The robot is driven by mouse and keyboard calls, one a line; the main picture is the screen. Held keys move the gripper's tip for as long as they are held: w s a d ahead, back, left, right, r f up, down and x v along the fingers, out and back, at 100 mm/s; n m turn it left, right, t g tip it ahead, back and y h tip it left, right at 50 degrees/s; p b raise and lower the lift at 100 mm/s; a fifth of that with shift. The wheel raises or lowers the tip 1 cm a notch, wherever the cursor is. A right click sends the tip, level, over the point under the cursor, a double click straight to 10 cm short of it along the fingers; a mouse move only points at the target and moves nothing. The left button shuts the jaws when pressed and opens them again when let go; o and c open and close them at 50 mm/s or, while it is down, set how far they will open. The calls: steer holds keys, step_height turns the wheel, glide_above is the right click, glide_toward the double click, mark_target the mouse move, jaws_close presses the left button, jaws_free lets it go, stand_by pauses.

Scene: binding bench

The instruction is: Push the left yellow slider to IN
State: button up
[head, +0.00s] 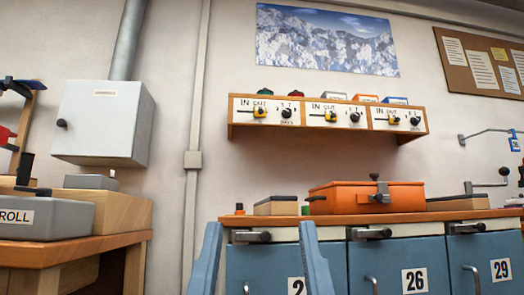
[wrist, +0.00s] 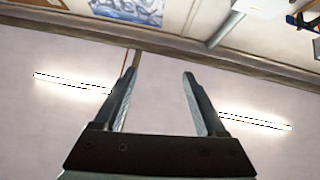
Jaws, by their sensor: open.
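The left yellow slider (head: 260,112) is on the left white panel of a wooden wall shelf in the head view. Its knob sits at the right part of its slot, below the word OUT, with IN to its left. Similar yellow sliders are on the middle panel (head: 331,116) and right panel (head: 394,120). My gripper (head: 261,226) shows at the bottom of the head view as two pale blue fingers, well below the shelf. In the wrist view my gripper (wrist: 158,72) is open and empty, and the sliders cannot be made out there.
Black knobs sit right of each slider, such as the left one (head: 286,112). Below the shelf, an orange case (head: 350,198) stands on a bench above blue cabinets (head: 384,262). A grey wall box (head: 103,122) is at left. Bare wall lies between shelf and bench.

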step_height(320, 180, up, 11)
steer(key=p, duration=1)
jaws_close()
step_height(320, 180, up, 59)
steer(key=p, duration=5.9)
steer(key=shift+a, duration=0.1)
steer(key=shift+w, duration=0.15)
